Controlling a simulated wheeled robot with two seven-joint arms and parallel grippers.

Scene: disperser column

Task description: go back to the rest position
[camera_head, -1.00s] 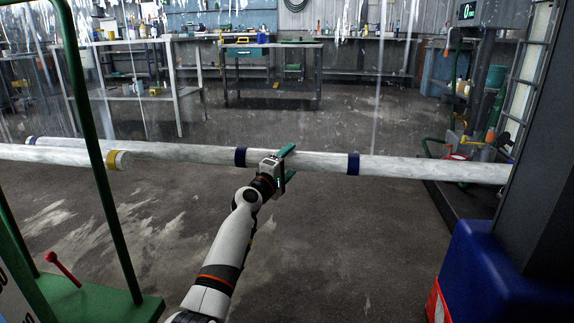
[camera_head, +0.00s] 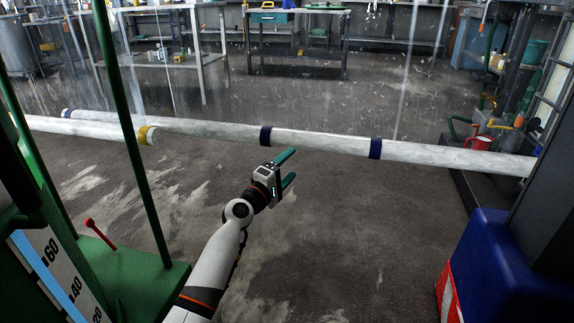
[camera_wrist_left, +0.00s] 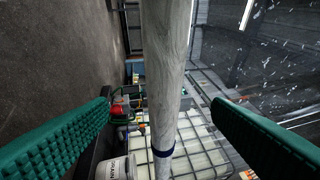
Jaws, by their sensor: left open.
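My left gripper (camera_head: 288,169) is in the middle of the head view, on a white arm reaching up from the bottom. Its two green fingers are apart with nothing between them. A long white pipe (camera_head: 330,144) with blue bands runs across the view just beyond the fingertips, apart from them in the picture. In the left wrist view the pipe (camera_wrist_left: 167,60) runs up and down between the open green fingers, farther away than they are. My right gripper does not show.
A green frame (camera_head: 150,280) with a red-knobbed lever (camera_head: 99,234) stands at the left, beside a numbered scale (camera_head: 62,275). A blue container (camera_head: 495,270) stands at the lower right. Workbenches (camera_head: 298,12) line the back. The floor around my arm is clear.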

